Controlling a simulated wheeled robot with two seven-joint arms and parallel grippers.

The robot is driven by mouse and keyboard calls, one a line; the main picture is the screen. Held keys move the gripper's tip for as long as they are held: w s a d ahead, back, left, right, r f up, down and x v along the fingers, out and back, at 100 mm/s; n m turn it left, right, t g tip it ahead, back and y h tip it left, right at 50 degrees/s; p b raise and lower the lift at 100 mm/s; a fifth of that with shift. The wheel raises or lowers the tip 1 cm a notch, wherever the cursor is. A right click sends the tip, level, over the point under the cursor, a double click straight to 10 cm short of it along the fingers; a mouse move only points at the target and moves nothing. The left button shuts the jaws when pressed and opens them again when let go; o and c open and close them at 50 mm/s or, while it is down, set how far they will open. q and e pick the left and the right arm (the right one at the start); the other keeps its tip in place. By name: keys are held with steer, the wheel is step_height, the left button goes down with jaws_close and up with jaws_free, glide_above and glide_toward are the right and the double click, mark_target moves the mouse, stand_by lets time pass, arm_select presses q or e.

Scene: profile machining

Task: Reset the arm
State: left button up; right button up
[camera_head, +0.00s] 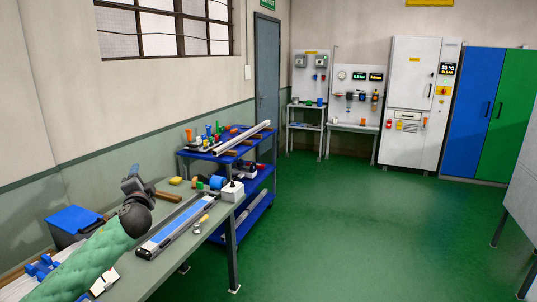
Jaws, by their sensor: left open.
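My left arm reaches in from the lower left over the workbench (150,272). My left gripper (131,178) is at the arm's end, above the back part of the bench. It is small and dark here, open, and no object shows between its fingers. A long profile with a blue top face (175,228) lies on the bench to the right of my gripper and apart from it. My right gripper is outside the view.
A white box (232,191) and small tools sit at the bench's far end. A blue cart (222,156) with parts stands beyond. Green floor (340,235) is clear to the right.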

arm_select(q)
steer(key=s+d+f+n+g+h+b, duration=0.15)
steer(key=s+d+f+g, duration=0.3)
steer(key=s+f, duration=0.6)
steer(key=s+d+f+n+g+h+b, duration=0.1)
steer(key=s+d+f+n+g+h, duration=0.35)
steer(key=f, duration=1.15)
steer(key=s+d+f+n+g+y+b, duration=0.1)
steer(key=s+d+f+g+b, duration=0.1)
steer(key=s+d+f, duration=0.75)
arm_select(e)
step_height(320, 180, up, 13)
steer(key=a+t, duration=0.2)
arm_select(q)
steer(key=s+d+f+n+g+h+b, duration=0.1)
steer(key=s+d+f+g, duration=0.1)
steer(key=s+f, duration=1.1)
steer(key=s+d+f+g+h+b, duration=0.1)
steer(key=s+d+f+g+b, duration=0.1)
steer(key=s+f, duration=1.1)
steer(key=s+d+g, duration=0.1)
steer(key=s+g, duration=0.1)
steer(key=s, duration=0.2)
steer(key=shift+n+b, duration=0.3)
steer(key=shift+n, duration=0.1)
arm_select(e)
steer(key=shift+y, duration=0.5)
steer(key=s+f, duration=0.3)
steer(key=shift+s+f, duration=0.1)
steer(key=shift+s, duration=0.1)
